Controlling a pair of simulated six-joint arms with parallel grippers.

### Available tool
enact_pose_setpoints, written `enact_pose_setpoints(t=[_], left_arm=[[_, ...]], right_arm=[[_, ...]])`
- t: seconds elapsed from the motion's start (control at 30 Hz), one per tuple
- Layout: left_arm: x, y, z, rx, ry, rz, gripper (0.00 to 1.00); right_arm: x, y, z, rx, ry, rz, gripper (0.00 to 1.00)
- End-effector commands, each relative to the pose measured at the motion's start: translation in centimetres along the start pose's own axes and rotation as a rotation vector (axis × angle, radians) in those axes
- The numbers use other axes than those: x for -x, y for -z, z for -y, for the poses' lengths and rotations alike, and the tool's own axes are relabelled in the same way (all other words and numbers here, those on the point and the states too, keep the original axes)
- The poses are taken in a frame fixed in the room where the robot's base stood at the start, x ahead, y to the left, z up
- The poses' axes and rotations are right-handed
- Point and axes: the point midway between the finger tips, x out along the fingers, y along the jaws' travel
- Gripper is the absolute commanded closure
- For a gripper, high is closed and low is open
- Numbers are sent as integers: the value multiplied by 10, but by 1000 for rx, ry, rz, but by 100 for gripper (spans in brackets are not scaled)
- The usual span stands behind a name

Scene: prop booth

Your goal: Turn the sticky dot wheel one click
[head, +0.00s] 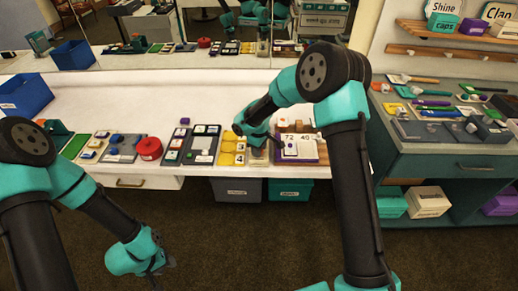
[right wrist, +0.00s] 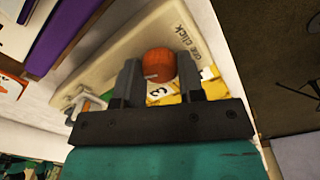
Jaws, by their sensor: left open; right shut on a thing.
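The sticky dot wheel shows in the right wrist view as a red-orange round piece (right wrist: 160,64) at a cream board (right wrist: 130,50) marked "one click". Yellow numbered parts (right wrist: 158,92) show just behind my fingers. My right gripper (right wrist: 160,82) is shut on the red-orange piece, one finger on each side of it. In the head view my right gripper (head: 262,145) is at the bench's front, between the yellow tray and the purple-edged board, and my own arm partly hides the wheel. My left gripper (head: 162,268) is open and empty, low in front of the bench.
A purple-edged board with number cards (head: 300,148) is right of my right gripper. A yellow tray (head: 232,150), a dark tray (head: 203,145) and a red round tin (head: 148,149) stand to the left. A blue bin (head: 24,96) is at far left.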

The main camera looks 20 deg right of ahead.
Motion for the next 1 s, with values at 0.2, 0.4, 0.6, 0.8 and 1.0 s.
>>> enact_pose_setpoints(t=[0.2,0.4,0.6,0.8,1.0], left_arm=[[0,0,0,0,0,0,57],[0,0,0,0,0,0,57],[0,0,0,0,0,0,57],[0,0,0,0,0,0,57],[0,0,0,0,0,0,57]], right_arm=[[1,1,0,164,-2,-6,88],[1,1,0,259,-2,-8,88],[1,1,0,299,-2,-9,88],[1,1,0,304,-2,-9,88],[1,1,0,303,-2,-9,63]])
